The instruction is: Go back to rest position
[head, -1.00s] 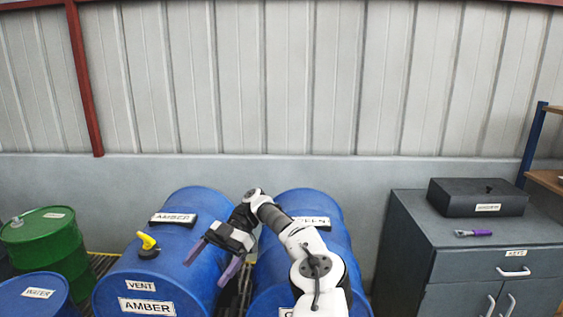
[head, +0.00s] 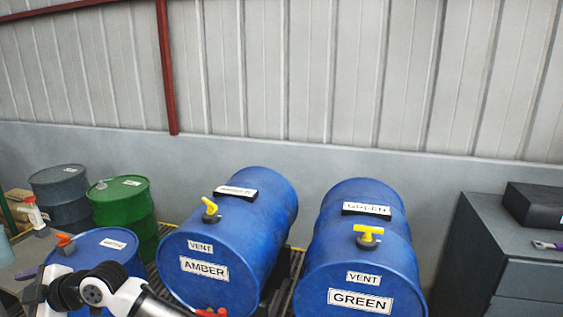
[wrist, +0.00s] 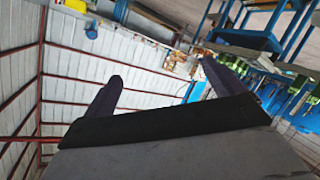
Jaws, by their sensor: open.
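My arm is folded low in front of the blue water barrel (head: 103,243). It is clear of the blue AMBER drum (head: 232,235) and the blue GREEN drum (head: 361,250). Both drums lie on their sides with yellow vent handles, the amber one (head: 209,206) tilted and the green one (head: 368,232) lying across as a T.
A green barrel (head: 125,213) and a dark barrel (head: 62,192) stand at the left. A dark cabinet (head: 490,245) with a black box (head: 535,205) and a purple-handled tool (head: 546,245) is at the right. A red tap (head: 210,312) shows below the amber drum.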

